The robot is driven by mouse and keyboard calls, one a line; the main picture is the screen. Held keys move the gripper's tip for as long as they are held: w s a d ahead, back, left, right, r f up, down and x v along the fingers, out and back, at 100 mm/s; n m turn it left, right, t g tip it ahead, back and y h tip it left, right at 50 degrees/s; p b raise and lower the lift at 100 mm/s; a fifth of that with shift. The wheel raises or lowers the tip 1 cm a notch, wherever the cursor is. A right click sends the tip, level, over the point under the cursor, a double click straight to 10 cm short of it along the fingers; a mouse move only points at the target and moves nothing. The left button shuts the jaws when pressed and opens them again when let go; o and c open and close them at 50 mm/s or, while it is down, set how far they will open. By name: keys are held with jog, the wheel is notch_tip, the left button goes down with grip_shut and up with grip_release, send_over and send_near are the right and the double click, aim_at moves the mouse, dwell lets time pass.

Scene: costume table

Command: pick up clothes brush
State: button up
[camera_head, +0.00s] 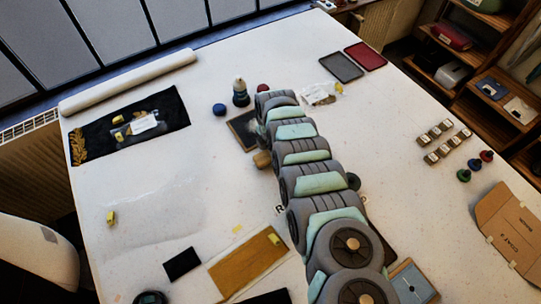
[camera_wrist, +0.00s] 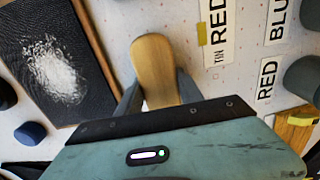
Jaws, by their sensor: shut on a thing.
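The clothes brush (camera_wrist: 155,62), with a rounded tan wooden back, sits between my gripper's fingers in the wrist view. My gripper (camera_wrist: 158,92) is shut on it, with one grey finger at each side. The brush's lower end and bristles are hidden, and I cannot tell whether it touches the table. In the head view a small tan part of the brush (camera_head: 262,159) shows left of my arm, which hides most of my gripper.
A framed dark panel (camera_wrist: 58,62) with a white powdery patch lies left of the brush. Printed RED and BLUE labels (camera_wrist: 216,32) lie to the right. A dark bottle (camera_head: 240,93) and a blue round item (camera_head: 219,109) stand behind. The table's left middle is mostly clear.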

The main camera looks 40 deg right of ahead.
grip_shut()
jog(key=shift+r, duration=0.1)
jog(key=shift+r, duration=0.45)
notch_tip(320, 180, up, 19)
jog(key=p, duration=0.1)
jog(key=shift+p, duration=0.3)
